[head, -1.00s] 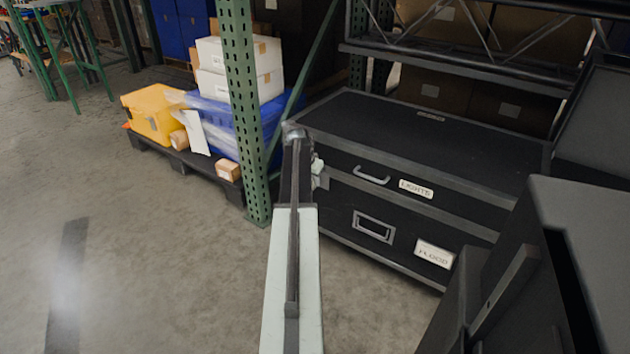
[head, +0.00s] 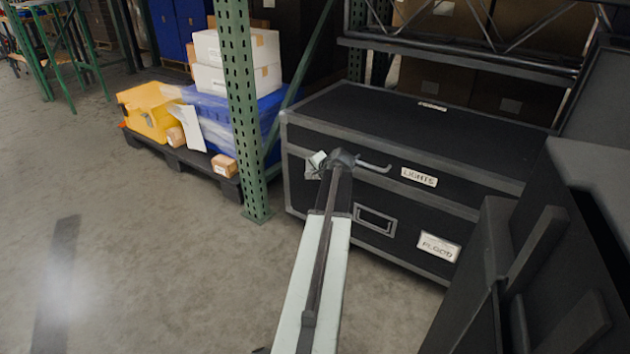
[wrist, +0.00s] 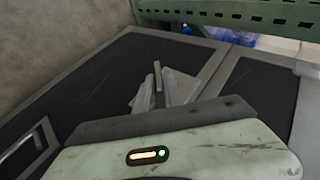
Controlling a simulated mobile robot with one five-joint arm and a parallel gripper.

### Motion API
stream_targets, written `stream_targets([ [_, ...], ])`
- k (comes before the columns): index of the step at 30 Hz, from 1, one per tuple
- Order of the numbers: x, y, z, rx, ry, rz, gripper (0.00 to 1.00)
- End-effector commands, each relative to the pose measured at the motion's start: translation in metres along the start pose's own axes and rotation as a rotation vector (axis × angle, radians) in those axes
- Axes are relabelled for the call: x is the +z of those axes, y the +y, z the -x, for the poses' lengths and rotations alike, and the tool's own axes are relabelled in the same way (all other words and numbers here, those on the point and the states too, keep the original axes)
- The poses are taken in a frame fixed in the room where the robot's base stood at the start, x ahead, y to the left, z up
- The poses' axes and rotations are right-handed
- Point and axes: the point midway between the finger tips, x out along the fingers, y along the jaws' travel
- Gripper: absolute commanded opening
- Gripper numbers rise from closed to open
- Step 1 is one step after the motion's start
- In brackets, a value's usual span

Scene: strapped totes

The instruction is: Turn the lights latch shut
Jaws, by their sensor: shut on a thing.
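The LIGHTS case is black with grey edging, and its front carries a white LIGHTS label (head: 419,177) on the upper part. The lights latch (head: 314,166) is a small pale metal fitting at the left end of that front. My gripper (head: 335,160) is at the latch and partly hides it. In the wrist view the gripper (wrist: 160,88) is shut on a thin upright grey piece of the latch, in front of a grey metal plate (wrist: 200,72). I cannot tell the latch's exact turn angle.
A lower case with a FLOOD label (head: 439,246) is under the LIGHTS part. A curved handle (head: 373,167) is just right of my gripper. A green rack post (head: 241,110) stands to the left, with a loaded pallet (head: 190,155) beyond. The floor at left is clear.

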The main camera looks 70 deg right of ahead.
Motion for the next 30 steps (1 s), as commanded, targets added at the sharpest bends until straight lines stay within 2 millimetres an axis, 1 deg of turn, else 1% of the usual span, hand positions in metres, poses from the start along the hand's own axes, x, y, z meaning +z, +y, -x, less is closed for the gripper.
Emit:
stream_targets([
  [1,0.0042,0.0113,-0.0038,-0.029,-0.004,-0.015,0.0],
  [9,0.0034,0.0122,-0.0042,-0.213,-0.003,-0.089,0.0],
  [15,0.0021,0.0116,-0.0031,-0.3,-0.002,-0.124,0.0],
  [22,0.0006,0.0098,-0.0014,-0.35,0.0,-0.144,0.0],
  [30,-0.0008,0.0088,-0.0002,-0.359,0.002,-0.148,0.0],
])
